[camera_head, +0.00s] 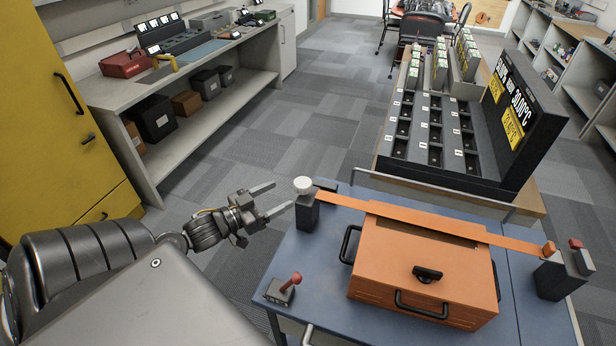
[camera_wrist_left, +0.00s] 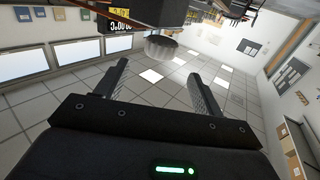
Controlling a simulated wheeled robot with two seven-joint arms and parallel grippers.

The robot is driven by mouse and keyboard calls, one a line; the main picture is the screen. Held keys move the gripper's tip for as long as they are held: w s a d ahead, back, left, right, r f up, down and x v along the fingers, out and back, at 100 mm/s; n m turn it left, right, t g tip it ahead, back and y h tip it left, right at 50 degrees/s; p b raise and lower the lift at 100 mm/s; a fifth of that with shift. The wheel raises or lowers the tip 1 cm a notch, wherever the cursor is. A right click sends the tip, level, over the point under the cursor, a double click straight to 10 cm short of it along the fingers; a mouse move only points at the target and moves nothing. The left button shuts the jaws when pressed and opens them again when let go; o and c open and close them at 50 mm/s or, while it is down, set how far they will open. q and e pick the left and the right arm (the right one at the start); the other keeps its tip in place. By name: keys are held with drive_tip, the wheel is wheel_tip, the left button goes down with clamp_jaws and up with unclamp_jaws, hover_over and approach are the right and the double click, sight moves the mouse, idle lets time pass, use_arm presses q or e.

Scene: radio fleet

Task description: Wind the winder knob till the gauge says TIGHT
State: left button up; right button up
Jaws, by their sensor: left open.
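The winder knob (camera_head: 303,185) looks like the white, round cap on top of a dark post (camera_head: 307,213) at the left of the blue table. It also shows in the left wrist view as a grey ridged knob (camera_wrist_left: 160,47). My left gripper (camera_head: 280,197) is open and empty, just left of the post, its two fingers pointing toward it. In the left wrist view the knob lies beyond and between the fingertips (camera_wrist_left: 159,70), apart from them. An orange strap (camera_head: 345,201) runs from the post over an orange box (camera_head: 420,265). I cannot make out a gauge reading.
A second dark post (camera_head: 556,280) with a red-topped part stands at the table's right. A small red-handled lever (camera_head: 283,288) sits at the front left of the blue table (camera_head: 325,270). A slotted rack (camera_head: 430,130) stands behind. Open carpet lies to the left.

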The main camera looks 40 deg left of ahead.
sight(310, 180)
use_arm(q)
drive_tip(key=p+x, duration=0.2)
drive_tip(key=x, duration=0.7)
drive_tip(key=shift+w+d+r, duration=0.1)
drive_tip(key=shift+w, duration=0.25)
drive_tip(key=shift+w+d, duration=0.2)
drive_tip(key=shift+w, duration=0.35)
drive_tip(key=shift+c, duration=0.6)
drive_tip(key=c, duration=0.9)
drive_tip(key=shift+o, duration=0.2)
